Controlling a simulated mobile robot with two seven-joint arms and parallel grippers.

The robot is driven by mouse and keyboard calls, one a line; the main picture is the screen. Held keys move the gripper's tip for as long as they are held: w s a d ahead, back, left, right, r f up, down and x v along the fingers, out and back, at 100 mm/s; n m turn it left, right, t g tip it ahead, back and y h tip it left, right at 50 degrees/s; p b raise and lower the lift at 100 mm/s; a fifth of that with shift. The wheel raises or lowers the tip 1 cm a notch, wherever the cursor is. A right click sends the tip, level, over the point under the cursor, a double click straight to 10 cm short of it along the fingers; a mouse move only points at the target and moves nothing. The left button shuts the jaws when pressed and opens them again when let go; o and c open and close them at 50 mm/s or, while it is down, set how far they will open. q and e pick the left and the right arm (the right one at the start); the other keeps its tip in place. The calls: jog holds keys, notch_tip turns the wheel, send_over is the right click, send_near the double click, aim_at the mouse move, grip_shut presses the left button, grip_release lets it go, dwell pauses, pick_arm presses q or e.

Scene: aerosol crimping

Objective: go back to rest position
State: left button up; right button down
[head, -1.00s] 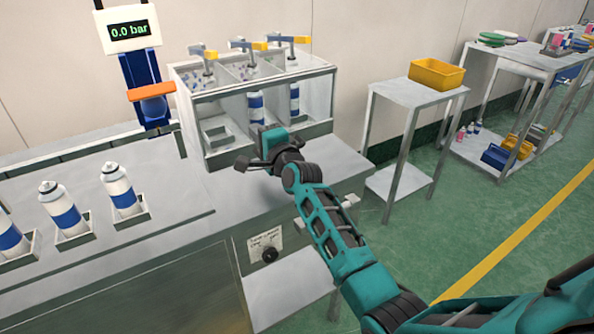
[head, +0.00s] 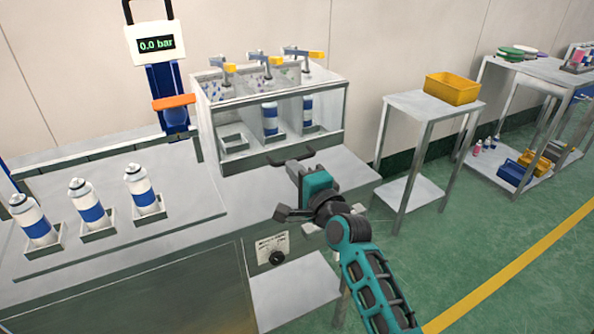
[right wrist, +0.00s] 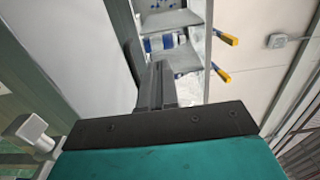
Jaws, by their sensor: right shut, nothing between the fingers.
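My right gripper (head: 291,160) is in the head view, above the front right part of the steel workbench, in front of the dispenser cabinet. It is shut and empty; its closed fingers (right wrist: 155,87) also show in the right wrist view. Three white and blue cans stand in square holders at the left: one can (head: 34,219), a second can (head: 87,203) and a third can (head: 141,187). Two more cans stand inside the cabinet (head: 235,165), a middle can (head: 270,118) and a right can (head: 308,112). The left cabinet bay holds an empty holder. My left gripper is not in view.
A blue press (head: 172,88) with an orange handle and a 0.0 bar display (head: 155,43) stands behind the bench. A side table (head: 420,106) with a yellow bin (head: 453,88) is to the right. Green floor (head: 470,240) lies open at the right.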

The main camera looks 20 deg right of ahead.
jog(key=shift+s, duration=0.3)
jog(key=s+a+f+n+g, duration=0.2)
jog(key=s+f+n+g, duration=0.1)
jog(key=s+f+n, duration=0.6)
jog(key=s+a+f+n+g, duration=0.2)
jog(key=s+f+n+g, duration=0.2)
jog(key=s+f+n, duration=0.6)
jog(key=s+f, duration=0.2)
jog(key=s, duration=0.4)
jog(key=shift+s+a+f+n, duration=0.15)
jog(key=shift+s+f+n, duration=0.05)
jog(key=shift+s+n, duration=0.15)
